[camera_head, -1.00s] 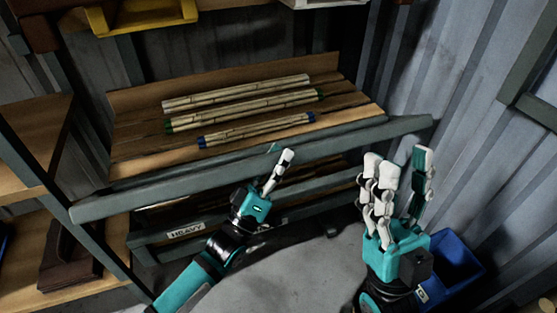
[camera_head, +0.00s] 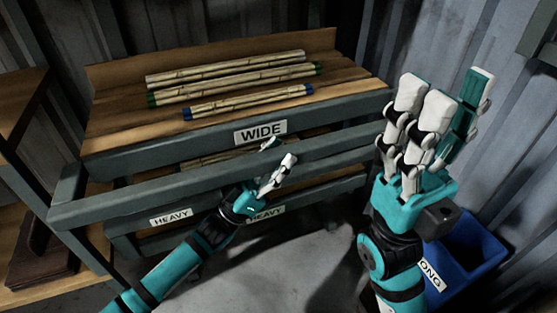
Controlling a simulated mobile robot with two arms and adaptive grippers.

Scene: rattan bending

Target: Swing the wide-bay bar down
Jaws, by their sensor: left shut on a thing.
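The wide-bay bar (camera_head: 130,197) is a long grey-green bar across the front of the rack. It sits below the front edge of the wide bay (camera_head: 120,164), whose WIDE label (camera_head: 261,132) shows above it. My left gripper (camera_head: 277,160) is shut on the bar near its middle, with its white fingers over it. My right gripper (camera_head: 443,90) is at the right, fingers pointing up and spread, with nothing in it and apart from the bar.
Several rattan poles (camera_head: 226,70) with green and blue ends lie on the wide bay's wooden shelf. Below is a lower bay with HEAVY labels (camera_head: 171,217). A blue bin (camera_head: 465,248) stands on the floor at the right, partly behind my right arm. A corrugated wall closes the right side.

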